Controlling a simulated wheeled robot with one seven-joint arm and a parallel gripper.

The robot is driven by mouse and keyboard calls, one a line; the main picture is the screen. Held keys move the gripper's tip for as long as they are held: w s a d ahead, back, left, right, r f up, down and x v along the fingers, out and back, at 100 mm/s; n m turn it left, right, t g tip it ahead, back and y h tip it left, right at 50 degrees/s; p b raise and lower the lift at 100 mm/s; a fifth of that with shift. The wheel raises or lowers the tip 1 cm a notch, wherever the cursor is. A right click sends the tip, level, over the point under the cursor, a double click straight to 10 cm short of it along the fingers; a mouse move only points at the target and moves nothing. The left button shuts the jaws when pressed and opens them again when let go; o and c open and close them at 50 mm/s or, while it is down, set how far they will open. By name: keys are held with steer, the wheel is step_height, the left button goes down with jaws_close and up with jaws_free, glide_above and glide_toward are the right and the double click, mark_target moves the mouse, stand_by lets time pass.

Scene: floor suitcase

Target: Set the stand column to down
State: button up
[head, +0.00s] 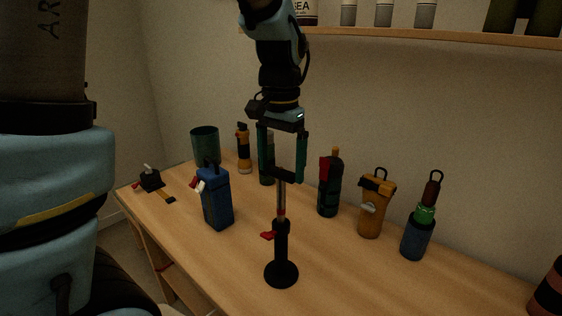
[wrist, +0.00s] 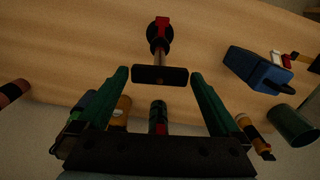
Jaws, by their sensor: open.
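The stand (head: 281,245) is on the wooden table. It has a round black base, a black lower tube with a red lever, a thin metal column (head: 281,200) and a black crossbar at the top (head: 284,175). The metal column shows a visible length above the tube. My gripper (head: 282,172) points down over the stand, its green fingers apart. In the wrist view the crossbar (wrist: 160,75) lies between the fingertips, with a gap on each side. The red lever (wrist: 162,24) also shows there.
A blue canister (head: 215,197) stands left of the stand. A dark red and black bottle (head: 330,184), an orange flask (head: 374,206) and a blue-green bottle (head: 418,232) stand to the right. A green cup (head: 205,144) and a yellow-black flashlight (head: 243,150) are behind. A shelf (head: 420,38) runs above.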

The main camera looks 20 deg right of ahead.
steer(key=shift+c, duration=0.2)
jaws_close()
stand_by(0.6)
